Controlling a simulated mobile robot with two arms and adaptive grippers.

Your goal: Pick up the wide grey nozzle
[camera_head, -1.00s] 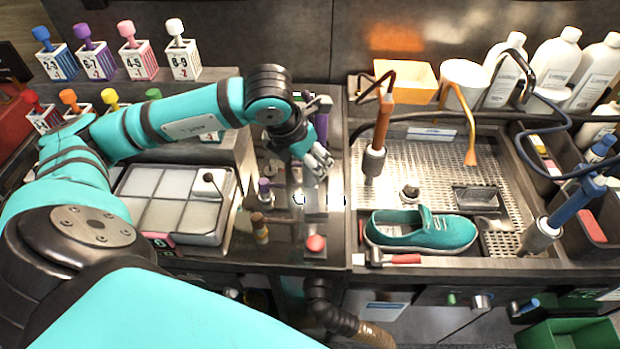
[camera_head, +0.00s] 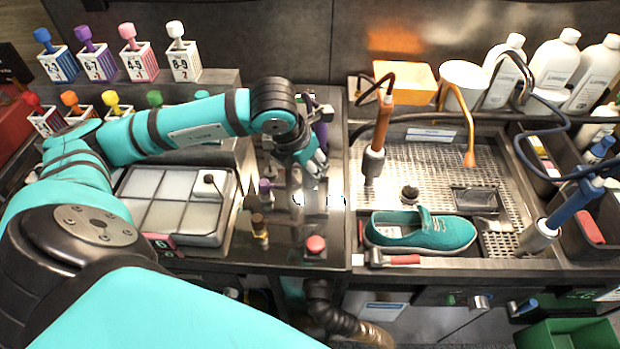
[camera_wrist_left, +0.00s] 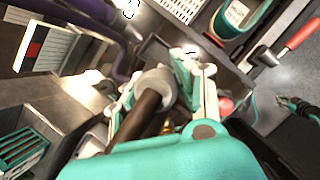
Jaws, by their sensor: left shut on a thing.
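My left gripper (camera_head: 316,168) is over the dark counter strip between the partitioned tray and the wash basin. In the left wrist view, its fingers (camera_wrist_left: 158,98) are shut around a wide grey nozzle (camera_wrist_left: 156,82), a short pale grey cylinder with a dark brown tube-like part at its near end. One finger is on each side of it. In the head view the gripper hides the nozzle, and I cannot tell whether it still touches the counter. My right gripper is not in view.
Small purple-topped (camera_head: 265,187), brown (camera_head: 259,228) and red-topped (camera_head: 316,243) pieces stand on the same strip. The partitioned tray (camera_head: 232,222) is left.

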